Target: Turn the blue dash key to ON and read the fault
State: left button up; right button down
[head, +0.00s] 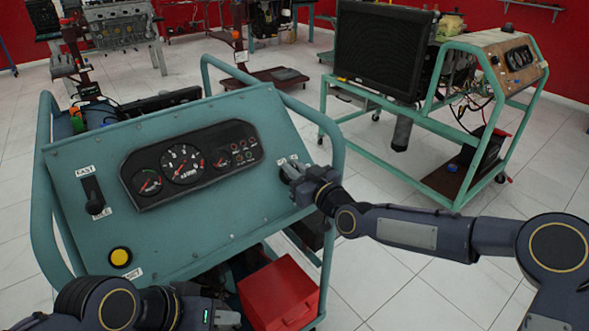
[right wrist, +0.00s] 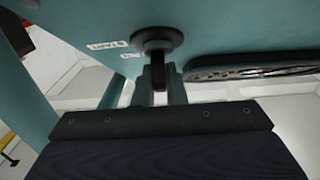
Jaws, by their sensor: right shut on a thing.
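The teal engine trainer's dash panel (head: 215,222) faces me in the head view. A dark key switch (right wrist: 158,40) is at its right side, with small white labels beside it. My right gripper (head: 292,172) reaches in from the right, and in the right wrist view its fingers (right wrist: 160,85) are shut on the narrow dark key (right wrist: 159,75) below the round collar. The fingers hide most of the switch in the head view. The gauge cluster (head: 190,163) has several dials and small lamps; no fault text is readable. My left gripper (head: 225,316) is low at the bottom edge, clear of the panel.
The panel also bears a FAST/IDLE lever (head: 93,197) and a yellow button (head: 120,257). A red box (head: 278,295) sits below it. Teal frame tubes (head: 335,150) edge the panel. Another trainer with a black radiator (head: 380,50) stands behind right. White floor is open between.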

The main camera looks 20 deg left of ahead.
jog(key=shift+m+t+h, duration=0.3)
jog(key=shift+m+t, duration=0.1)
jog(key=shift+a+m+t+h+b, duration=0.1)
jog(key=shift+m+t+h+b, duration=0.35)
jog(key=shift+m, duration=0.35)
jog(key=shift+m+t+h, duration=0.55)
jog(key=shift+m+h, duration=0.2)
jog(key=shift+m, duration=0.35)
jog(key=m+t+h+p, duration=0.1)
jog(key=m+h, duration=0.1)
jog(key=m, duration=0.1)
jog(key=shift+r+h, duration=0.15)
jog(key=shift+h, duration=0.15)
jog(key=m+h+p, duration=0.1)
jog(key=m+p, duration=0.1)
jog(key=shift+m+t+h, duration=0.3)
jog(key=shift+m+h, duration=0.1)
jog(key=shift+w+d+m+h+p, duration=0.1)
jog(key=shift+d+m+h+p, duration=0.1)
jog(key=shift+m+h+p, duration=0.4)
jog(key=shift+f, duration=0.2)
